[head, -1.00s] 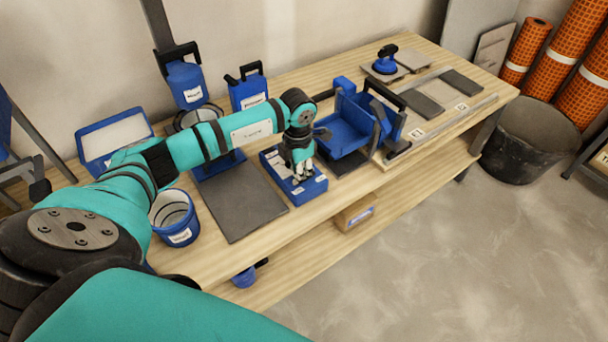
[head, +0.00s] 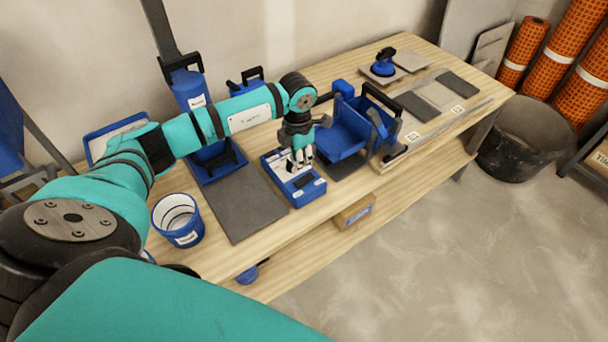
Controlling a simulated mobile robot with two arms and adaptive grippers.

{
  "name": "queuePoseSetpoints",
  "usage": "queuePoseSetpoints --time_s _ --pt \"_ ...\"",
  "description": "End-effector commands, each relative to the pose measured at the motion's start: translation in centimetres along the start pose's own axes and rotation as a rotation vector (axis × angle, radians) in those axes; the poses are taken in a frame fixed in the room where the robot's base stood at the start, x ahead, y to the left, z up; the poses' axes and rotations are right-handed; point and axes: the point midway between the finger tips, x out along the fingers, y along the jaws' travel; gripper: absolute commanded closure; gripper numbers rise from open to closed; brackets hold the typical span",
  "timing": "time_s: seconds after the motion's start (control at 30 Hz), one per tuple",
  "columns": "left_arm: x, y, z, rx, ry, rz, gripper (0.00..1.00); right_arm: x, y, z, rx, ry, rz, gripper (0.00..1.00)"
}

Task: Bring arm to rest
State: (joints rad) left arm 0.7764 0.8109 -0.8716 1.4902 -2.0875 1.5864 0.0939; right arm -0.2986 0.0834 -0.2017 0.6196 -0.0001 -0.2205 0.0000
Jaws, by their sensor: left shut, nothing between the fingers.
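My left arm reaches in from the left over the wooden workbench (head: 225,262). My left gripper (head: 303,162) is shut and empty. It points down at the blue tray (head: 308,192) near the bench's front edge, and its fingertips show over the tray. I cannot tell whether they touch it. My right gripper is not in view.
A blue bucket (head: 180,222) and a dark tile (head: 240,203) lie left of the tray. A blue tool (head: 343,135) stands just right of the gripper. Tiles (head: 418,106) and a suction lifter (head: 384,63) are further right. Floor in front is clear.

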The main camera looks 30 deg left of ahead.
Motion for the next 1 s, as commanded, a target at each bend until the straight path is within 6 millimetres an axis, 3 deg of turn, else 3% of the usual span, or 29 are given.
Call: queuePoseSetpoints --time_s 0.47,0.57,0.67,0.77,0.8,0.87,0.97,1.0 --pt "0.0 0.0 0.0 0.001 -0.001 -0.001 1.00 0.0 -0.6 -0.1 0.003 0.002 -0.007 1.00" --pt "0.3 -1.1 0.5 0.011 -0.025 -0.030 1.00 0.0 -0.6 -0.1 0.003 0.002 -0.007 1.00" --pt "0.9 -4.7 1.9 0.035 -0.103 -0.129 1.00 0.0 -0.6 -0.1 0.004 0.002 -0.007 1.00" --pt "0.9 -10.8 4.1 0.055 -0.243 -0.309 1.00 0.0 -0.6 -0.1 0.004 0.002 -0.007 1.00" --pt "0.5 -13.7 5.1 0.053 -0.311 -0.400 1.00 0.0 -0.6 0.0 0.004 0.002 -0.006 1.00" --pt "-0.8 -18.0 6.4 0.035 -0.418 -0.547 1.00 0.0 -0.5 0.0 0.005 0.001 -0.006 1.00" --pt "-4.8 -24.4 8.2 -0.052 -0.609 -0.816 1.00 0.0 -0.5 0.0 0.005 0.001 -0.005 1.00" --pt "-7.0 -26.4 8.9 -0.115 -0.690 -0.936 1.00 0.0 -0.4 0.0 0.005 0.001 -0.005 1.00"
